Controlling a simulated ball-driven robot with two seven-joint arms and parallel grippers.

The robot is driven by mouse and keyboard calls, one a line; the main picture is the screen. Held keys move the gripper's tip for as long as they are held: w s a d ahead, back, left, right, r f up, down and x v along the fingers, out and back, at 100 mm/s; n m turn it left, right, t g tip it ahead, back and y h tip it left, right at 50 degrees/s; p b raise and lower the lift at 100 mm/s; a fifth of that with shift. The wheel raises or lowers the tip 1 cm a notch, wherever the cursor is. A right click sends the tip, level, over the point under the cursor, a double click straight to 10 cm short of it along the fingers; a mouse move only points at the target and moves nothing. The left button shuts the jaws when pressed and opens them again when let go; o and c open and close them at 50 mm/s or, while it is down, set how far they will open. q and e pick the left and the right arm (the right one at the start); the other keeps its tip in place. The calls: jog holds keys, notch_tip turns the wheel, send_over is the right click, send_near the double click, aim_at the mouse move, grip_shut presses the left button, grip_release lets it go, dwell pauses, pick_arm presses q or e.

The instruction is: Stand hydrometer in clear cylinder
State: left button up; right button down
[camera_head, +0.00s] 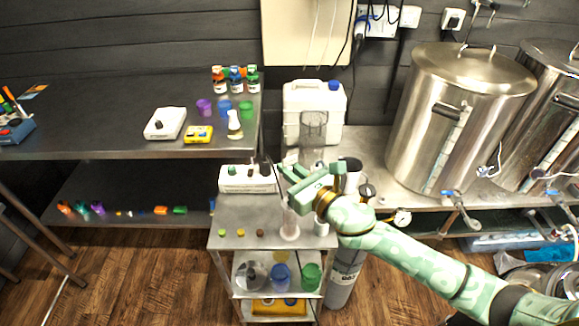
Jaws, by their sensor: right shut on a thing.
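My right gripper (287,181), pale green, reaches in from the right over the top of the small metal cart. It is shut on a thin, dark, slanted thing that looks like the hydrometer (272,172); its lower end is hard to make out. The clear cylinder (290,224) stands upright on the cart top with a pale round base, just below the gripper. The gripper partly hides the cylinder's upper part. I cannot tell whether the hydrometer's lower end is inside the cylinder or above it. My left gripper is not in view.
A tall clear vessel (313,128) and a white canister (332,99) stand behind. Large steel kettles (462,110) stand at right.

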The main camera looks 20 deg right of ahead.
jog(key=shift+f+b, duration=1.6)
jog(key=shift+f, duration=0.55)
jog(key=c, duration=1.4)
grip_release()
jog(key=b+v, duration=0.2)
jog(key=v, duration=1.4)
jog(key=shift+b, duration=0.3)
jog(key=shift+s+d, duration=0.1)
jog(key=shift+s, duration=0.05)
